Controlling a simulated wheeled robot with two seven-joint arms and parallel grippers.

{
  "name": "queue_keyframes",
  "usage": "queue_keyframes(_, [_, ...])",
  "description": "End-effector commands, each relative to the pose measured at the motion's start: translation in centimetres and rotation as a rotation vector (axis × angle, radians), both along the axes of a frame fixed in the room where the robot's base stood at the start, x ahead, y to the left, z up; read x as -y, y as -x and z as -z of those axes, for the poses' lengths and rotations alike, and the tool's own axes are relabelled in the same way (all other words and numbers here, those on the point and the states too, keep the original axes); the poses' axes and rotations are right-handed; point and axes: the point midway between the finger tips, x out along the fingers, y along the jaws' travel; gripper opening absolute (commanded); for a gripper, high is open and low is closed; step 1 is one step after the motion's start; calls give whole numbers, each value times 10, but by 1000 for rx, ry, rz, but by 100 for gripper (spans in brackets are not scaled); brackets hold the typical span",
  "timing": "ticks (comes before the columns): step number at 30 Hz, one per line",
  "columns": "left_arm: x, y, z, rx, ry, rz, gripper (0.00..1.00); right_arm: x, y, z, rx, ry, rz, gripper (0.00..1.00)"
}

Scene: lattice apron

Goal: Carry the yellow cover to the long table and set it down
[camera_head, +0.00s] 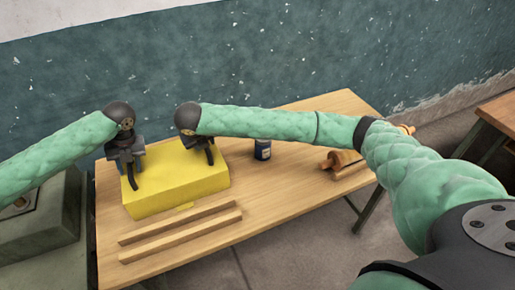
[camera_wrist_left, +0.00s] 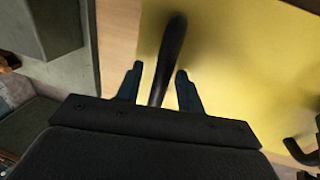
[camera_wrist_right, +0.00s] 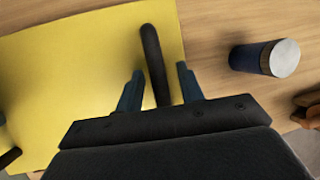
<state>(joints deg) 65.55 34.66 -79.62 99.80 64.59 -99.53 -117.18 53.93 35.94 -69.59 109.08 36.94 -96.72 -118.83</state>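The yellow cover (camera_head: 175,184) is a box shape lying on a wooden table (camera_head: 290,190), with two black handles on its top. My left gripper (camera_head: 130,164) is over its left handle (camera_head: 134,181). In the left wrist view the fingers (camera_wrist_left: 158,85) stand open on either side of that handle (camera_wrist_left: 172,50), with gaps. My right gripper (camera_head: 203,147) is over the right handle (camera_head: 210,157). In the right wrist view its fingers (camera_wrist_right: 160,88) are also open around the handle (camera_wrist_right: 151,45). I cannot tell whether this table is the long table.
Two wooden strips (camera_head: 185,232) lie in front of the cover. A dark blue can (camera_head: 262,149) stands right of it, and brown wooden pieces (camera_head: 343,163) lie farther right. Another wooden table (camera_head: 500,112) shows at the right edge. A grey-green block (camera_head: 50,225) stands at left.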

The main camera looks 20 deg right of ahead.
Motion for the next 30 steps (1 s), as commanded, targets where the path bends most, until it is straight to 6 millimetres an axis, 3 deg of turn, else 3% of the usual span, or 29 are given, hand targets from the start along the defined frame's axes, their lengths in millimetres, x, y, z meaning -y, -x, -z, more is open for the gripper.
queue_keyframes(8, [2, 0, -11, 2, 1, 0, 38, 0, 0, 0, 0, 0, 0, 38])
queue_keyframes(21, [18, 0, -88, 3, 1, 2, 38, 0, 0, 0, 0, 0, 0, 38])
queue_keyframes(30, [23, 0, -116, 1, 0, -1, 38, 0, 0, 0, 0, 0, 0, 38])
